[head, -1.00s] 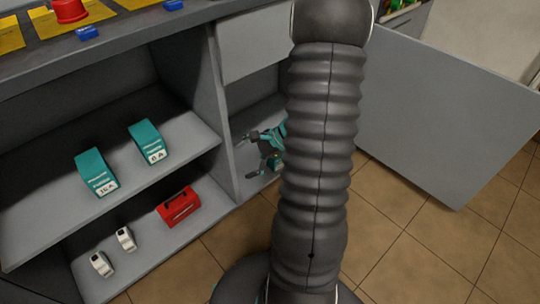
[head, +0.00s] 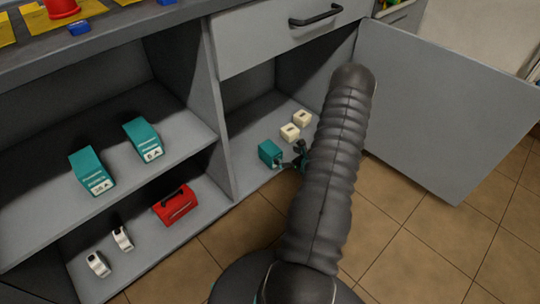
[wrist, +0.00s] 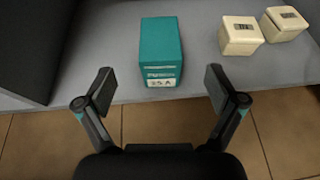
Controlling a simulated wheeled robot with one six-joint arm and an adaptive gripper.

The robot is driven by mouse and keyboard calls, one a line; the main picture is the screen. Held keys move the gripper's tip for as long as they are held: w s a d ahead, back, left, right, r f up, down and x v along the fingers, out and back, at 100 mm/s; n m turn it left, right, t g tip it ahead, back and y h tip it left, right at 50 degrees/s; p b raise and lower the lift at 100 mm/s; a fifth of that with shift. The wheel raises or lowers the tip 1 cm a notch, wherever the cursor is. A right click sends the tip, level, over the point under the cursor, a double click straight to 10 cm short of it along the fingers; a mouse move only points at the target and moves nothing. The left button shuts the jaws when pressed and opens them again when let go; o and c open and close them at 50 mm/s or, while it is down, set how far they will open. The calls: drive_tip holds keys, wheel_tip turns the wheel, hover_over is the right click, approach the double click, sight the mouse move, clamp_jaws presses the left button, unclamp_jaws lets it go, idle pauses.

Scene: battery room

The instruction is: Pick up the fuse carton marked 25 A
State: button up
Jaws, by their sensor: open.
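The teal fuse carton marked 25 A (wrist: 160,52) stands on the cabinet's lower right compartment floor, its white label facing my gripper in the wrist view. In the head view the carton (head: 270,153) is just left of my gripper (head: 296,160), which is partly hidden by my arm. In the wrist view my gripper (wrist: 161,100) is open and empty. Its fingers are spread to either side of the carton's front, short of it, with a gap between.
Two cream boxes (wrist: 240,36) (wrist: 284,24) stand right of the carton. Two other teal cartons (head: 92,172) (head: 143,141) stand on the left shelf, above a red toolbox (head: 175,205) and two small white items (head: 98,263) (head: 122,238). An open cabinet door (head: 440,110) is at right.

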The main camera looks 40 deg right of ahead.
sight(271, 148)
drive_tip(key=x, duration=1.1)
drive_tip(key=shift+f, duration=0.1)
drive_tip(key=c, duration=1.7)
